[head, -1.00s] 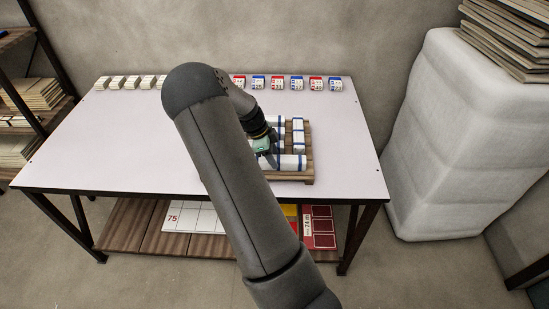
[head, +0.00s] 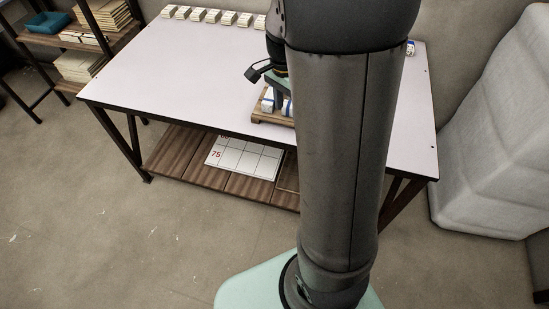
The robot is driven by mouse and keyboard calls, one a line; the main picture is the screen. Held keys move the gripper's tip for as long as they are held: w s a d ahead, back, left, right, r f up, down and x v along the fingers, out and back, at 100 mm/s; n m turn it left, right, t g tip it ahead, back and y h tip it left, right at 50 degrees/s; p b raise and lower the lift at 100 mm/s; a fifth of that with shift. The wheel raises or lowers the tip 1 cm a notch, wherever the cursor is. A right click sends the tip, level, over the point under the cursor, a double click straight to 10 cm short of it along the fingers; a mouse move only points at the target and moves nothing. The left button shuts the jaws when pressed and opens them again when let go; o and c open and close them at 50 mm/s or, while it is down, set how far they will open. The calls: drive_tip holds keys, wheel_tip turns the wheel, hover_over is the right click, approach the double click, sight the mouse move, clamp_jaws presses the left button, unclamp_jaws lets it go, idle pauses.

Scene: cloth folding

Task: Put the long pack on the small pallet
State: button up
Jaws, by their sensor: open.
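The small pallet (head: 258,116) is brown wood and stands near the front edge of the table. Only its left part shows; my arm hides the rest. White packs with blue bands (head: 268,100) lie on it, and only their left ends are visible. I cannot tell from these ends which one is the long pack. My gripper (head: 278,98) is over the left part of the pallet, pointing down, partly hidden by my arm. It is open. Whether its fingers touch a pack cannot be seen.
A row of small white boxes (head: 212,16) runs along the table's back edge. The left half of the white tabletop (head: 180,70) is clear. A calendar sheet (head: 245,157) lies on the lower shelf. A wrapped white stack (head: 495,140) stands at the right.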

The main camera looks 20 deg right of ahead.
drive_tip(key=s+a+r+n+t, duration=0.1)
drive_tip(key=s+a+n, duration=1.1)
drive_tip(key=s+n, duration=0.3)
drive_tip(key=shift+s+a+r+t, duration=0.2)
drive_tip(key=shift+s+t, duration=0.1)
drive_tip(key=shift+s, duration=0.5)
